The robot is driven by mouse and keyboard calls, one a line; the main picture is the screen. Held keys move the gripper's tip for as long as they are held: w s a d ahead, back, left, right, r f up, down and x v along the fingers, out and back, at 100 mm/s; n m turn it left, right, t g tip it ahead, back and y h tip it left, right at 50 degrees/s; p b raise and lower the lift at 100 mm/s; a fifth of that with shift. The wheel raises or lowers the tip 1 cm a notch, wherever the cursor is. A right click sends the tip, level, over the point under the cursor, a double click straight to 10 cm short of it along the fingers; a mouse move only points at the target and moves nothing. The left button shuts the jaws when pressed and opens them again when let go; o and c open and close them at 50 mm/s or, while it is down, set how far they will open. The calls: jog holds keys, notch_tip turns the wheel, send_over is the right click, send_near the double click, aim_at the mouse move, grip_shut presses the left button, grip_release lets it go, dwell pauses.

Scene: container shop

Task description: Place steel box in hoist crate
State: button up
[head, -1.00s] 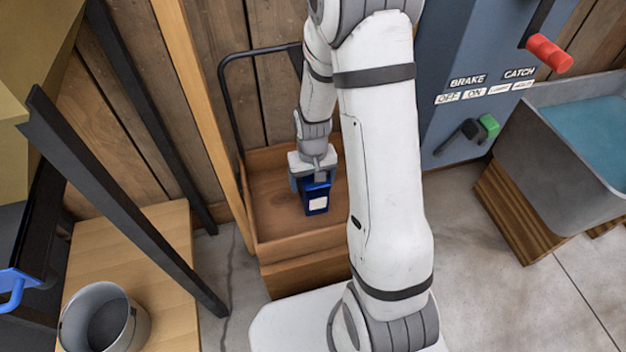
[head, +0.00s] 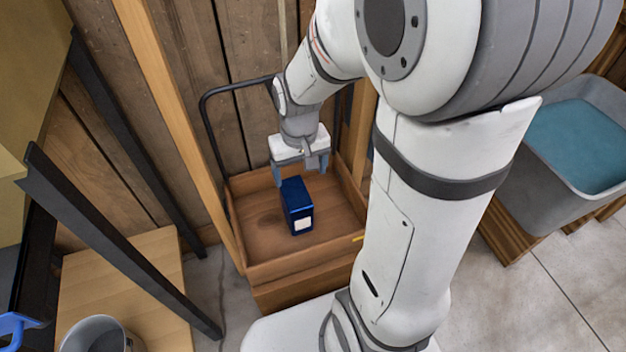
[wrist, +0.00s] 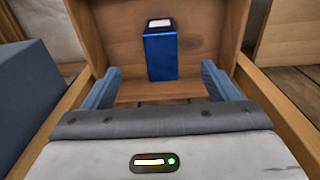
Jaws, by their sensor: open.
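The steel box is a dark blue box with a white label (head: 297,205). It sits inside the wooden hoist crate (head: 300,268), on the crate's floor near the middle. In the wrist view the box (wrist: 161,55) stands ahead of the fingers, between their lines and apart from them. My gripper (head: 303,178) is open and empty, above and behind the box at the crate's back side. Its two blue-grey fingers (wrist: 160,85) are spread wide in the wrist view.
A black tube frame (head: 208,130) rises at the crate's back left. A wooden post (head: 170,100) stands left of the crate. A grey bin with blue content (head: 570,150) is at the right. A grey bucket (head: 95,335) stands on a wooden bench (head: 155,270) at lower left.

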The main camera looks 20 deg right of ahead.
jog(key=s+r, duration=0.6)
jog(key=s, duration=0.3)
jog(key=shift+s+r+t, duration=0.25)
jog(key=shift+r+t, duration=0.05)
jog(key=shift+r, duration=0.05)
